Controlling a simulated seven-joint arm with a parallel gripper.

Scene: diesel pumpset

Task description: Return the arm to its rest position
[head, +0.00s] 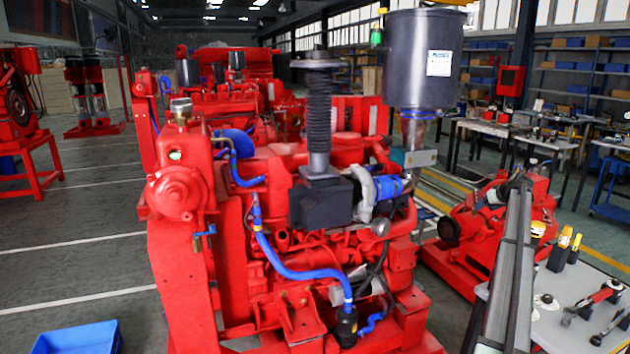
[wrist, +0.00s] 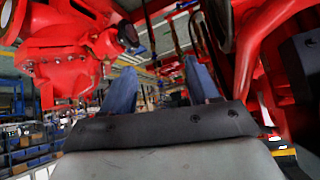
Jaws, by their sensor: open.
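In the wrist view my gripper (wrist: 160,75) shows its two blue-grey fingers standing apart above a dark, bolted crossbar. The gap between them is empty, with only blurred background behind it. Red machinery (wrist: 75,62) fills the upper left of that view, and more red and dark parts lie close along the right side. I cannot tell whether a finger touches any of them. In the head view the red diesel pumpset (head: 300,250) stands in the middle, with blue hoses and a tall dark grey canister (head: 424,65). I cannot make out my gripper in the head view.
A blue bin (head: 78,338) sits on the floor at lower left. A pale table (head: 580,325) with hand tools is at lower right, beside long dark rails (head: 515,260). Another red machine (head: 480,235) stands right of the pumpset. The grey floor at left is mostly clear.

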